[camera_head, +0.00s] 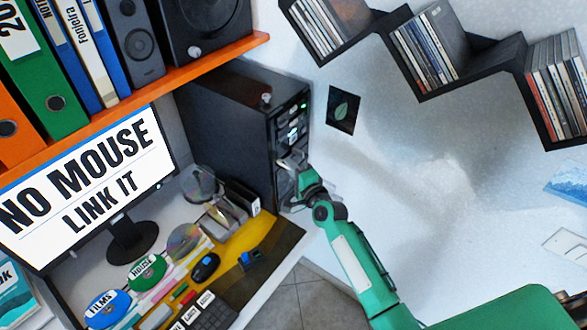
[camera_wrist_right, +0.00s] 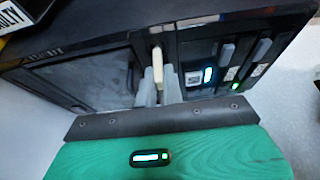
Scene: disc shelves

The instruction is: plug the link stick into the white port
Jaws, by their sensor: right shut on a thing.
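My right gripper (camera_head: 291,163) is at the front of the black computer tower (camera_head: 228,105). In the right wrist view its grey fingers (camera_wrist_right: 158,92) are shut on a pale, cream-coloured stick (camera_wrist_right: 157,66), which looks like the link stick. The stick points at the tower's front panel, and its far end is by a dark recess. I cannot tell whether it touches or enters anything. A small white square (camera_wrist_right: 193,78), perhaps the white port, shows just right of the fingers, beside a blue light (camera_wrist_right: 208,75). My left gripper is not in view.
The monitor (camera_head: 85,185) reads "NO MOUSE LINK IT". A black mouse (camera_head: 206,267), discs and a keyboard (camera_head: 210,314) lie on the desk. An orange shelf (camera_head: 190,70) with binders and speakers hangs above. Disc shelves (camera_head: 435,50) are on the wall. The space right of the tower is open.

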